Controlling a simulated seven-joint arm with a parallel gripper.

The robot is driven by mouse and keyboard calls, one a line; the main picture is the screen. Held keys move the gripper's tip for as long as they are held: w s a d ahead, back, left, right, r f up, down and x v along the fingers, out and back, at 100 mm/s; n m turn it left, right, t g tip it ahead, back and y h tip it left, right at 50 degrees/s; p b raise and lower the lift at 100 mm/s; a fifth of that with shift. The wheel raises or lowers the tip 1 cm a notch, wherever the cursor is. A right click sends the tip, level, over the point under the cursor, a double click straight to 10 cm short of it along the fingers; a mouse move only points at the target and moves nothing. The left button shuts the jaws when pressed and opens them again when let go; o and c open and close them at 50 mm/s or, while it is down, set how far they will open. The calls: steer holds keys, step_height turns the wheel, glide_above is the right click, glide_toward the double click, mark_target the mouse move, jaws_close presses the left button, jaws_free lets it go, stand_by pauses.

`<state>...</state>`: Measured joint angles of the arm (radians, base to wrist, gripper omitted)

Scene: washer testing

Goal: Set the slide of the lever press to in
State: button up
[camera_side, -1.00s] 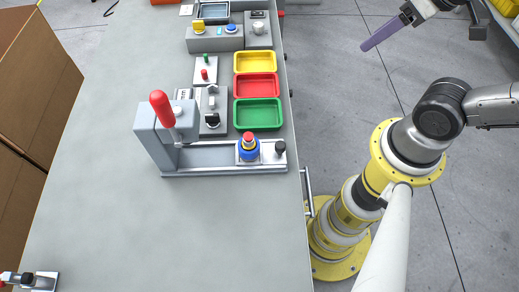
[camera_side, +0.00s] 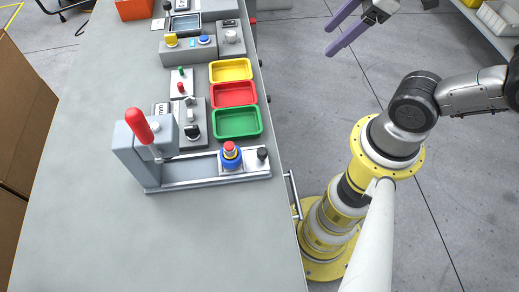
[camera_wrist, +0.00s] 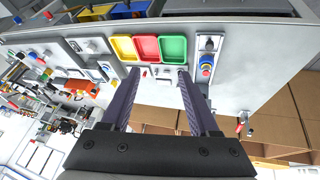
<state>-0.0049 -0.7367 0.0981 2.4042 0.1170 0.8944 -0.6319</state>
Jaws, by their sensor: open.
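The lever press (camera_side: 140,165) stands on the bench in the side view, a grey column with a red-handled lever (camera_side: 138,125). Its slide (camera_side: 238,168) sits at the right end of the rail, away from the column. It carries a blue, yellow and red stacked part (camera_side: 230,155) and a black knob (camera_side: 262,153) at its outer end. In the wrist view the stacked part (camera_wrist: 206,64) shows right of the trays. My gripper (camera_side: 328,41) is open and empty, off the bench to the upper right. Its two purple fingers also show in the wrist view (camera_wrist: 157,74).
Yellow (camera_side: 231,69), red (camera_side: 234,94) and green (camera_side: 237,123) trays lie behind the rail. A grey switch box (camera_side: 190,122) stands behind the press. A rail handle (camera_side: 293,195) runs along the bench edge. The front of the bench is clear.

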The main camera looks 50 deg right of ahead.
steer(key=w+a+f+n+g+y, duration=0.2)
steer(key=w+a+n, duration=0.15)
steer(key=n, duration=0.25)
steer(key=n+g+y, duration=0.2)
steer(key=n+g, duration=0.1)
steer(key=n, duration=0.2)
glide_toward(262, 151)
steer(key=shift+h, duration=0.3)
steer(key=x, duration=1)
steer(key=shift+a, duration=0.25)
steer(key=shift+c, duration=0.3)
steer(key=shift+r, duration=0.1)
jaws_close()
